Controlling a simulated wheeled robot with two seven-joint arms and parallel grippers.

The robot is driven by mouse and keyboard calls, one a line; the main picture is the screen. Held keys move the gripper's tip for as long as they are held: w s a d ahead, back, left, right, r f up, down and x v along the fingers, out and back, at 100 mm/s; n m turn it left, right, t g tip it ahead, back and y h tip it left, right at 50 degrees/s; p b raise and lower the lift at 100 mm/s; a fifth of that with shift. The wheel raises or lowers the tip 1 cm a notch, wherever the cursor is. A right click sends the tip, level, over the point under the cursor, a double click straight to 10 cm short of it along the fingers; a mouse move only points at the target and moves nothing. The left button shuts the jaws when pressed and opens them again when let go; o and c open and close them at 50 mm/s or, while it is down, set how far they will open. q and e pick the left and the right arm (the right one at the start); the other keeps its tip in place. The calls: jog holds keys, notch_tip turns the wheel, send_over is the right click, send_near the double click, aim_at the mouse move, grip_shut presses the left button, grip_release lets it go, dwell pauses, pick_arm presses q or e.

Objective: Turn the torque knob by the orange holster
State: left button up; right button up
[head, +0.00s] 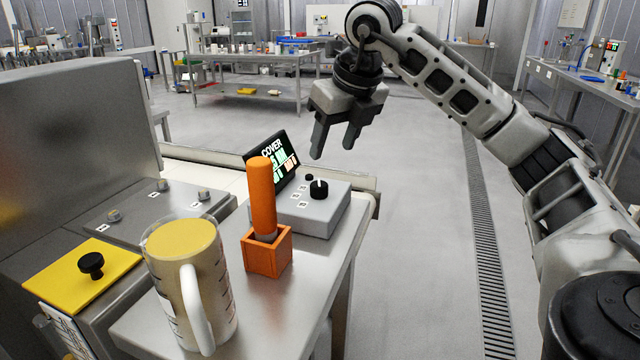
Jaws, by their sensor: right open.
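The orange holster (268,254) stands on the steel side table, with an orange-handled tool (262,197) upright in it. Just behind and to its right is a grey control box (313,214) with a black knob (319,189) on top, a smaller black knob (309,177) and a tilted display (276,163). My right gripper (333,152) hangs in the air above and beyond the box, fingers pointing down, open and empty. It touches nothing. My left gripper is out of view.
A measuring jug (190,285) with yellow contents stands at the table's front left. A yellow plate with a black knob (90,266) and a steel machine (70,140) are on the left. The floor to the right is clear, with a drain grate (485,240).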

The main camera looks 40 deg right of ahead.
aim_at(320, 184)
jog(key=b+x, duration=0.1)
jog(key=x, duration=0.8)
jog(key=shift+w+a+f, duration=0.1)
jog(key=shift+w+f, duration=0.05)
jog(key=shift+f, duration=0.05)
jog(key=c, duration=1)
